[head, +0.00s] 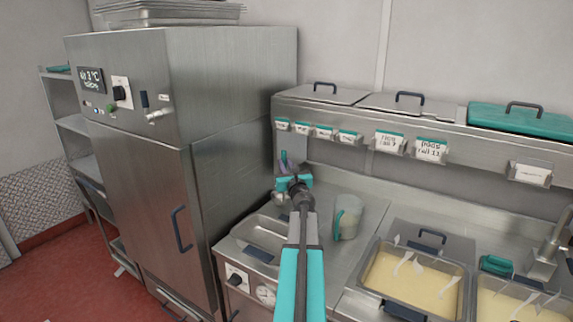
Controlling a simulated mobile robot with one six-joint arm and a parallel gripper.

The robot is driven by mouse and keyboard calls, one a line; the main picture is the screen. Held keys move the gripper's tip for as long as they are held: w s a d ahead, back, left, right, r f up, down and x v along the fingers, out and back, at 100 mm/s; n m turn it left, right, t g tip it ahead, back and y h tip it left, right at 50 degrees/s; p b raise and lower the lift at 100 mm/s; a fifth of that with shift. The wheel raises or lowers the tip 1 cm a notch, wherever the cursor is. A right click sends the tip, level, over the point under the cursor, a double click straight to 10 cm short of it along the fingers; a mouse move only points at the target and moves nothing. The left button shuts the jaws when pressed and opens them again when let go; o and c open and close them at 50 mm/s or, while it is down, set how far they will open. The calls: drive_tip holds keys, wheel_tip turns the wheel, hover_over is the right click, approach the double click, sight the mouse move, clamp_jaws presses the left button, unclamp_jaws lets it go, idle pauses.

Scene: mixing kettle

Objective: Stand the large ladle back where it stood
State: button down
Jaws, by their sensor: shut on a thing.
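My gripper (292,183) is in the middle of the head view, above the counter beside the tall steel cabinet. It is shut on the large ladle. The ladle's dark blue handle end (284,158) sticks up above the jaws, so the ladle looks roughly upright. A rounded grey part, seemingly its bowl, shows just below the jaws on the left. The jaws and arm hide much of the ladle. I cannot tell whether its lower end touches anything.
A pale jug with a teal handle (349,217) stands right of my arm. A steel well (262,233) is at left. Pans of yellow liquid (414,277) are at right. A raised shelf with lidded bins (319,93) runs behind. The tall cabinet (150,190) bounds the left.

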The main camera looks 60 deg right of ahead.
drive_tip(key=shift+f+b, duration=0.7)
drive_tip(key=shift+f, duration=0.55)
drive_tip(key=shift+f+b, duration=0.65)
drive_tip(key=shift+b, duration=0.1)
drive_tip(key=c, duration=1.6)
unclamp_jaws()
drive_tip(key=shift+s, duration=0.1)
drive_tip(key=shift+p+v, duration=1.1)
drive_tip(key=shift+v, duration=5.7)
drive_tip(key=shift+a, duration=0.1)
